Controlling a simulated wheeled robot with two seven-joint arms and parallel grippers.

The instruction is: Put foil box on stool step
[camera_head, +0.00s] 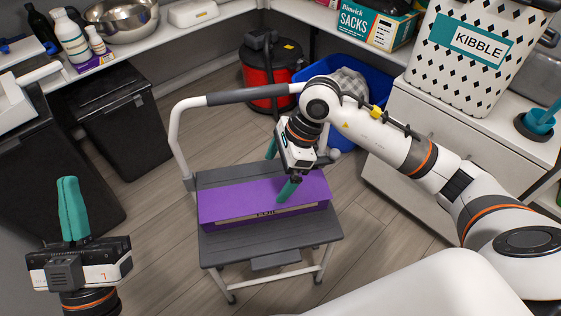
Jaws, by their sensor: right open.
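A long purple foil box (240,199) lies lengthwise across the grey step (300,238) of the folding stool, with print along its front edge. Bare grey surface shows in front of the box and behind it. My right gripper (281,170) is open over the right half of the box. One teal finger is in front of the box's upper face and the other is toward its back edge. I cannot tell whether either touches it. My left gripper (73,208) is at the lower left, away from the stool; its teal fingers overlap in this view, and nothing shows in them.
The stool's handrail (250,97) arches behind the step. A red and black vacuum (270,82) and a blue bin (376,88) stand behind it. A kibble container (468,55) is on the white cabinet at right. Dark bins (118,120) stand at left. Floor is clear around the stool.

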